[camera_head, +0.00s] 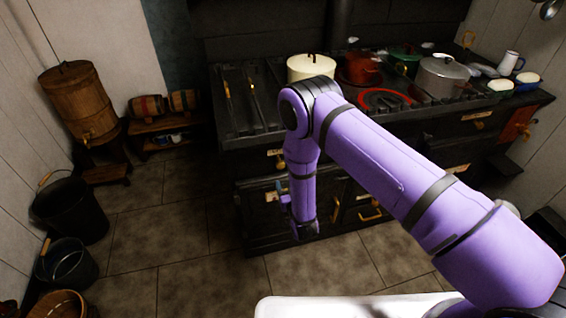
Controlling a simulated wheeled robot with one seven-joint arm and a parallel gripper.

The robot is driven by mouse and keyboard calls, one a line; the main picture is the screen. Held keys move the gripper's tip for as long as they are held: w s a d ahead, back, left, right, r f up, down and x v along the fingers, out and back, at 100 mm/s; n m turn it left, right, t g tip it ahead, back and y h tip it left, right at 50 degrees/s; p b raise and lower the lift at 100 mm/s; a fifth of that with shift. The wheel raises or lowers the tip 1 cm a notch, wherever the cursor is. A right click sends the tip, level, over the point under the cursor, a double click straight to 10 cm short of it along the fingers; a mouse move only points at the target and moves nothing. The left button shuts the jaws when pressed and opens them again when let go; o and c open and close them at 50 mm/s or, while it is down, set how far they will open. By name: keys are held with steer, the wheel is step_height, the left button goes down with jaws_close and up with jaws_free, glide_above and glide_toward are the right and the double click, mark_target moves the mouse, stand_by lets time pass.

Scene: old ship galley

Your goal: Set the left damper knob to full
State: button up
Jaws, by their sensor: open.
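The black cooking range (240,150) stands across the back. On the left of its front, just left of my forearm, is a small brass fitting with a pale label (276,154); it may be the left damper knob, but its setting is too small to read. Another brass fitting (478,123) shows on the right of the front. My arm bends over the range's front edge and its lower part hangs down before the left doors. My gripper (286,201) is at that lower end, small and partly hidden by my wrist; it is open, with nothing seen in it.
A cream pot (312,67), a red pot (362,68) and a grey lidded pot (442,76) stand on the range top. A wooden barrel (78,95) and black buckets (70,208) line the left wall. The tiled floor before the range's left side is clear.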

mark_target(281, 167)
steer(key=x, duration=1)
steer(key=shift+w+f, duration=0.25)
steer(key=shift+w, duration=0.15)
steer(key=shift+c, duration=0.4)
